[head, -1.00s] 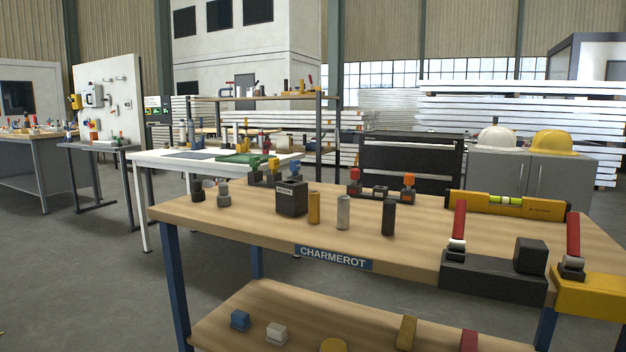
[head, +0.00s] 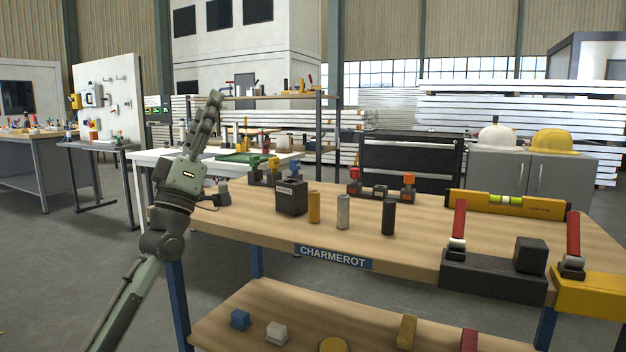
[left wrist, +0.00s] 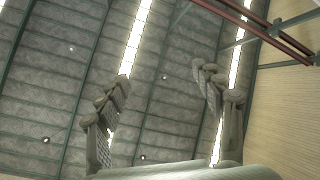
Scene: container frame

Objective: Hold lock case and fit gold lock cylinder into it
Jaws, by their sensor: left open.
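The lock case, a dark block (head: 291,197), stands on the wooden workbench (head: 420,238), left of its middle. The gold lock cylinder (head: 314,207) stands upright just right of the case. A silver cylinder (head: 343,212) and a black cylinder (head: 388,217) stand upright further right. My left gripper (head: 215,99) is raised, pointing up, to the left of the case and well apart from it. In the left wrist view its fingers (left wrist: 165,100) are spread with nothing between them, facing the ceiling. My right gripper is not in view.
A yellow spirit level (head: 508,205) and red-handled tools on dark and yellow blocks (head: 492,279) occupy the bench's right side. Small coloured parts stand along the back edge. The front middle of the bench is clear. A lower shelf (head: 290,310) holds several small blocks.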

